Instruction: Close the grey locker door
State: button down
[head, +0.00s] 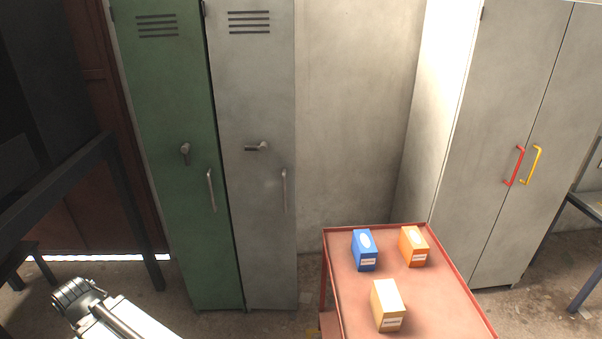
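The grey locker door (252,95) is tall and narrow, with vent slots at the top. It stands right of the green locker door (170,95), with a dark line between them. The grey door looks flush or nearly so; I cannot tell whether it is fully shut. Its turn latch (256,147) lies horizontal, while the green door's latch (185,153) points down. A long vertical pull handle (284,190) sits near the grey door's right edge. Part of my arm shows at the bottom left, well apart from the lockers. My gripper's fingers are not visible.
A red table (345,300) stands right of the lockers, bearing a blue box (364,250), an orange box (413,246) and a tan box (388,305). A grey cabinet (505,90) stands at the right. A dark bench (130,215) is at the left. Floor before the lockers looks clear.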

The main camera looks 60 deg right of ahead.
aim_at(251, 43)
jog(key=z, duration=0.1)
jog(key=i, duration=0.95)
jog(key=u, duration=0.9)
